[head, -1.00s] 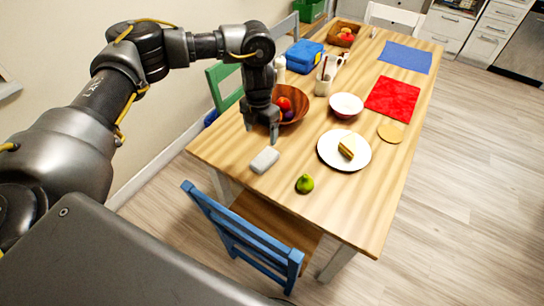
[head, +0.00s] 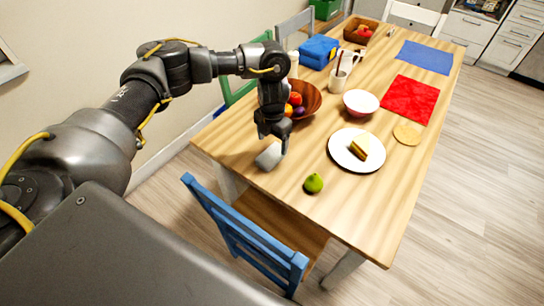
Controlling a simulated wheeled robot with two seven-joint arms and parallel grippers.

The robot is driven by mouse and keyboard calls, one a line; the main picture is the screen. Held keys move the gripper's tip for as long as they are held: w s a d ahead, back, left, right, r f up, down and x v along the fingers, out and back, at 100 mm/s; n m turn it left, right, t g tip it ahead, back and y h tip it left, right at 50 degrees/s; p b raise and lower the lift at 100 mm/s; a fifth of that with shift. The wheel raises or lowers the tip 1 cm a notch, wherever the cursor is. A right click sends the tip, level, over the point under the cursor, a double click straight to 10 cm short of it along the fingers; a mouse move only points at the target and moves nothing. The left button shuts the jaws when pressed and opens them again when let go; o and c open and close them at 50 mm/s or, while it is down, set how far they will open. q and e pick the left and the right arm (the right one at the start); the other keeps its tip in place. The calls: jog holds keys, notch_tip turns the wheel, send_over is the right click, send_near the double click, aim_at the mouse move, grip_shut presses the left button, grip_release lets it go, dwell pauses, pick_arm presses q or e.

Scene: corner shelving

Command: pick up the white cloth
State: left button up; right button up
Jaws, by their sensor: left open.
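The white cloth (head: 267,157), a small folded pale bundle, lies on the wooden table near its left front edge. My left gripper (head: 271,147) comes down from above and is right over the cloth, with its fingers pointing down and apart. The fingertips hide the cloth's upper part. I cannot tell whether they touch it. My right gripper is not in view.
Beside the gripper stands a brown fruit bowl (head: 312,98). A blue chair (head: 240,228) stands at the table's near side. The table's front right is clear.

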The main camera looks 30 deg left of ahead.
aim_at(273, 152)
pick_arm(q)
jog(key=shift+s+f, duration=0.1)
jog(key=f, duration=0.5)
jog(key=shift+d, duration=0.2)
jog(key=shift+s, duration=0.1)
jog(key=c, duration=1.1)
jog(key=shift+o, duration=0.2)
